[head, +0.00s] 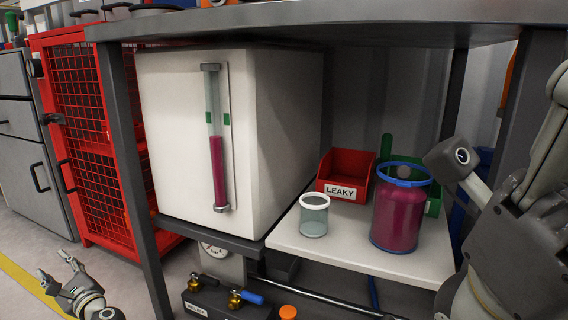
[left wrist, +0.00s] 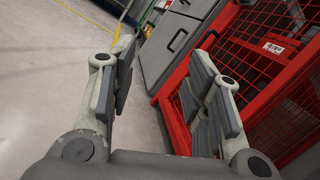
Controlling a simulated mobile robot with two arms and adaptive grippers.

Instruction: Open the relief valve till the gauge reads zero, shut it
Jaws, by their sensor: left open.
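A small dial gauge (head: 213,250) sits under the white cabinet; its needle is too small to read. Below it is a dark valve block (head: 205,304) with a label I cannot read clearly. It carries a brass valve with a black handle (head: 205,281) and a brass valve with a blue handle (head: 250,297). I cannot tell which is the relief valve. My left gripper (head: 57,268) is open and empty at the lower left, apart from the block. In the left wrist view its fingers (left wrist: 165,95) are spread, with nothing between them. My right arm fills the right edge; its jaws cannot be made out.
The white cabinet (head: 285,125) has a sight tube (head: 218,165) with magenta liquid. A white shelf (head: 345,255) holds a glass cup (head: 314,222), a magenta jar (head: 398,215) and a red LEAKY bin (head: 345,170). A table leg (head: 130,185) stands between my left gripper and the block.

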